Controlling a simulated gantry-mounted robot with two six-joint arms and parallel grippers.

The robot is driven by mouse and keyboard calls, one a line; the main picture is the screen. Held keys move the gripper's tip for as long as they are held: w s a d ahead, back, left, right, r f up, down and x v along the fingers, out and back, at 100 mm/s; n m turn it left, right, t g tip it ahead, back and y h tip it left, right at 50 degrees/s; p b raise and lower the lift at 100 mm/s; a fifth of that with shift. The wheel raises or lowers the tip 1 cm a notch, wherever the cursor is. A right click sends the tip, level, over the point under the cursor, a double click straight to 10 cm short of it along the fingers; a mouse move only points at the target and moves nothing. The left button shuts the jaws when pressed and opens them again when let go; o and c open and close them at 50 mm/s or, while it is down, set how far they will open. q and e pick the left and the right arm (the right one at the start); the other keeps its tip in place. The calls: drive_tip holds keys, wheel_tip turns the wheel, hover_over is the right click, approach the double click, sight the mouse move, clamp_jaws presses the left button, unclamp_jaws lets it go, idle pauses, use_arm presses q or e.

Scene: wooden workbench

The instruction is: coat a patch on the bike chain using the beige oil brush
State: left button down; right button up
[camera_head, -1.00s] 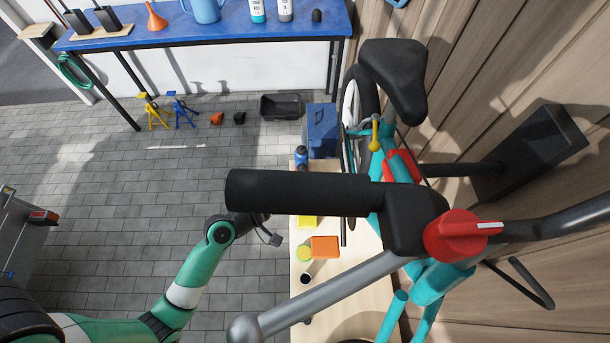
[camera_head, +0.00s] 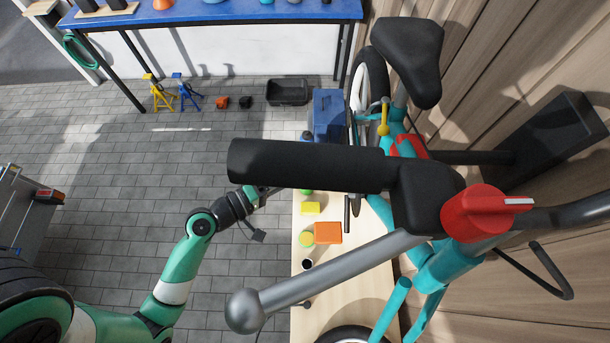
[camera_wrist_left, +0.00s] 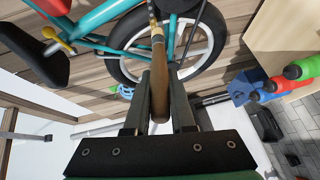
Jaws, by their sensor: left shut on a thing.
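My left gripper (camera_head: 262,193) is beside the workbench in the head view, its fingertips partly hidden behind a black grip. In the left wrist view the gripper (camera_wrist_left: 158,74) is shut on the brown handle of the oil brush (camera_wrist_left: 158,95). The brush points away from the gripper, toward the bike wheel, and its far end is at the top edge of the picture. The teal bike (camera_head: 379,212) stands along the wall; its wheel (camera_wrist_left: 214,32) fills the top of the wrist view. I cannot make out the chain clearly. My right gripper is out of view.
A black grip (camera_head: 305,164), red knob (camera_head: 480,212) and grey bar (camera_head: 330,272) cross the foreground. Green (camera_wrist_left: 300,70) and red (camera_wrist_left: 278,86) bottles show in the wrist view.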

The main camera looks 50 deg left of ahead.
use_arm(q)
drive_tip(key=shift+s+a, duration=0.55)
drive_tip(key=shift+s, duration=0.1)
drive_tip(key=shift+s+a, duration=0.95)
drive_tip(key=shift+s, duration=0.25)
idle(0.7)
drive_tip(key=w+d+p, duration=0.1)
drive_tip(key=w, duration=0.1)
drive_tip(key=w+d+p, duration=0.1)
drive_tip(key=w+d, duration=0.1)
drive_tip(key=shift+d+r, duration=0.15)
drive_tip(key=shift+d, duration=0.15)
drive_tip(key=shift+w+d+p, duration=0.45)
drive_tip(key=shift+w+d, duration=0.1)
drive_tip(key=shift+w, duration=0.2)
